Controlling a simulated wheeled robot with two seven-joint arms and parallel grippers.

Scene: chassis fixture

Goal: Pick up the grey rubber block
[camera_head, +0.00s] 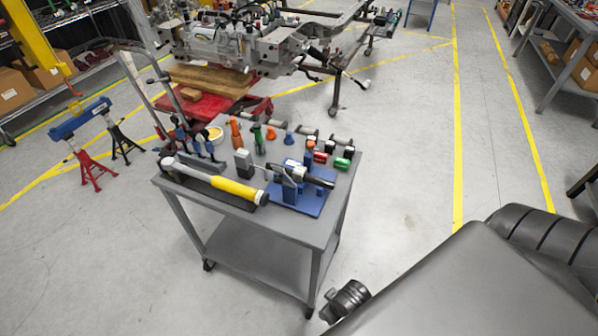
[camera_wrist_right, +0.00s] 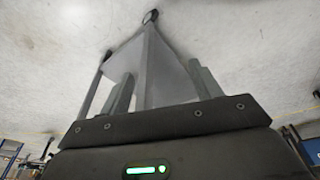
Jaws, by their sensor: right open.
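A small grey block (camera_head: 243,163) stands upright on the top of the grey cart, near its middle, behind the yellow-handled tool. It looks like the grey rubber block. My right gripper (camera_wrist_right: 162,82) shows in the right wrist view with its two fingers wide apart and nothing between them. Beyond the fingers that view shows the cart's legs and a panel, apart from the jaws as far as I can tell. The block is not seen in the wrist view. My left gripper is not in view.
The cart top (camera_head: 181,186) is crowded. A yellow-handled tool (camera_head: 236,188) lies along its front edge. A blue fixture (camera_head: 311,203) stands to the right, with several coloured tools and sockets behind. Open floor (camera_head: 410,170) lies right of the cart.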

